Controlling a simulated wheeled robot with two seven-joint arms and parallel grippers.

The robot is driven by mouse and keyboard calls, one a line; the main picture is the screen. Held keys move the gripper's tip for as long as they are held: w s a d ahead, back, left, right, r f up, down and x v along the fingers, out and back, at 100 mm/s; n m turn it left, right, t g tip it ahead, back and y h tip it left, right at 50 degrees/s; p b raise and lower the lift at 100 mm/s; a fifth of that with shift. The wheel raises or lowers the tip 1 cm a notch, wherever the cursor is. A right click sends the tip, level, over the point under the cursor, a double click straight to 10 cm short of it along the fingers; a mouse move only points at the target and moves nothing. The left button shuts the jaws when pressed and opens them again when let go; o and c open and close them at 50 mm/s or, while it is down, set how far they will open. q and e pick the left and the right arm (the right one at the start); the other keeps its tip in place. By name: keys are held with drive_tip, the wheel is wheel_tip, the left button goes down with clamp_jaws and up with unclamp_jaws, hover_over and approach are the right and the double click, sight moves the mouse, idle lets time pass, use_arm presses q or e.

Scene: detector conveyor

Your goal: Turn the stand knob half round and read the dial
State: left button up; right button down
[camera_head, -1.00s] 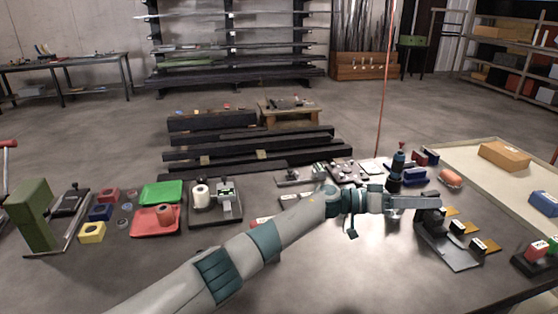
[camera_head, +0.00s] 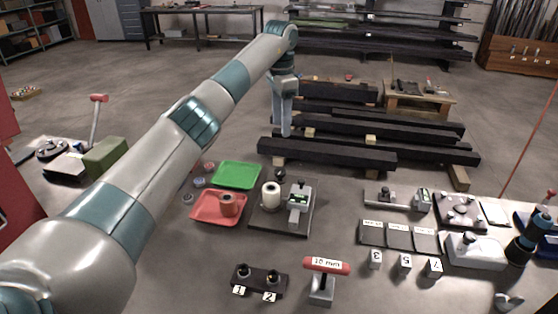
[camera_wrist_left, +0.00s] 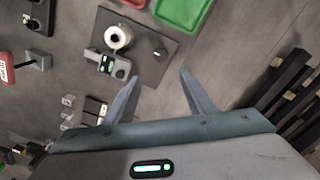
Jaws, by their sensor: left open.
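A dark stand plate (camera_head: 262,221) on the table carries a white cylinder (camera_head: 271,195), a small black knob (camera_head: 280,174) at its far edge and a grey unit (camera_head: 299,204) with a small display. I cannot read any dial. In the left wrist view the plate (camera_wrist_left: 154,72) shows with the white cylinder (camera_wrist_left: 117,37), the knob (camera_wrist_left: 160,52) and the grey unit (camera_wrist_left: 108,64). My left gripper (camera_head: 285,133) points down beyond the stand, apart from it. It shows open and empty in the left wrist view (camera_wrist_left: 158,76). My right gripper is not in view.
A green tray (camera_head: 237,175) and a red tray (camera_head: 208,219) lie left of the stand. A red-handled block (camera_head: 326,266) and a two-post black block (camera_head: 259,280) stand nearer. Dark beams (camera_head: 330,150) lie behind. Numbered blocks (camera_head: 405,262) stand to the right.

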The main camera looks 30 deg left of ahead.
sight(279, 171)
use_arm(q)
drive_tip(key=f+p, duration=0.2)
drive_tip(key=f, duration=0.3)
drive_tip(key=f+p, duration=0.2)
drive_tip(key=f, duration=0.3)
drive_tip(key=f+p, duration=0.2)
drive_tip(key=f, duration=0.3)
drive_tip(key=shift+s+a+f, duration=0.2)
drive_tip(key=shift+s+a, duration=0.1)
drive_tip(key=shift+f, duration=0.75)
drive_tip(key=c, duration=0.9)
drive_tip(key=shift+c, duration=0.7)
